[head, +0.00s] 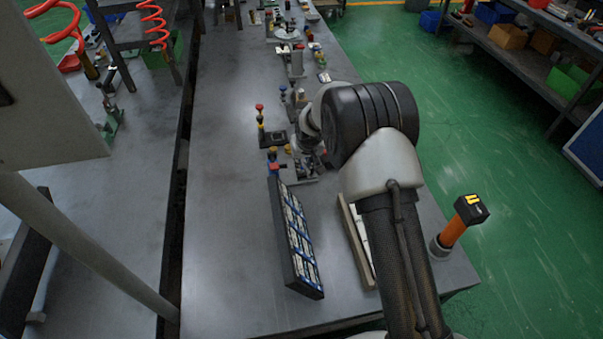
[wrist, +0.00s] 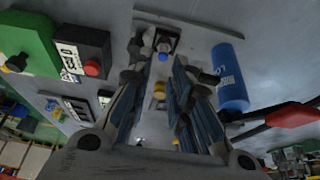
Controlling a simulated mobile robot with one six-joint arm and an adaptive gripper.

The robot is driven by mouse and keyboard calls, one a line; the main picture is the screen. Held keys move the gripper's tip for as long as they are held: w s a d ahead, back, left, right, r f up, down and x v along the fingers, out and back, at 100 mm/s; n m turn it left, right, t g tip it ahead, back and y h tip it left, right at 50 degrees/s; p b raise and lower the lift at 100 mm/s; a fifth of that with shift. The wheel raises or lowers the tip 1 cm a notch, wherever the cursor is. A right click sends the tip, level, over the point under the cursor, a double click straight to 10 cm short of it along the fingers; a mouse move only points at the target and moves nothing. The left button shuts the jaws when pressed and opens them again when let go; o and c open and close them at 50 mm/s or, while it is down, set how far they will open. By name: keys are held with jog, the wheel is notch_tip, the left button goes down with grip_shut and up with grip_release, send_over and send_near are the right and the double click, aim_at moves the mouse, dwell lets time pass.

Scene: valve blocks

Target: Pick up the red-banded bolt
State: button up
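My gripper (wrist: 160,82) is over the grey bench in the wrist view. Its two dark fingers stand apart with a gap between them. A small yellow part (wrist: 159,91) and a blue-tipped part (wrist: 163,56) show through that gap; I cannot tell that either is touched. I cannot clearly make out a red-banded bolt. Small red-topped parts stand on the valve blocks in the head view, one on a post (head: 259,108) and one nearer (head: 275,167). My arm hides part of the blocks and most of the gripper there.
A dark panel with blue-and-white rows (head: 296,240) stands on the near bench. A blue cylinder (wrist: 230,77) lies right of the fingers in the wrist view, and a black box with a red button (wrist: 92,68) is left. The bench's left half (head: 222,225) is clear.

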aim_at(302, 169)
jog(key=x, duration=0.1)
jog(key=b+x, duration=0.1)
jog(key=x, duration=0.2)
jog(key=shift+s+a+f, duration=0.1)
jog(key=shift+s+f, duration=0.1)
jog(key=shift+s, duration=0.15)
jog(key=shift+w+f, duration=0.25)
jog(key=shift+f, duration=0.05)
jog(key=shift+r, duration=0.1)
jog(key=shift+c, duration=0.3)
jog(key=shift+s, duration=0.1)
grip_shut()
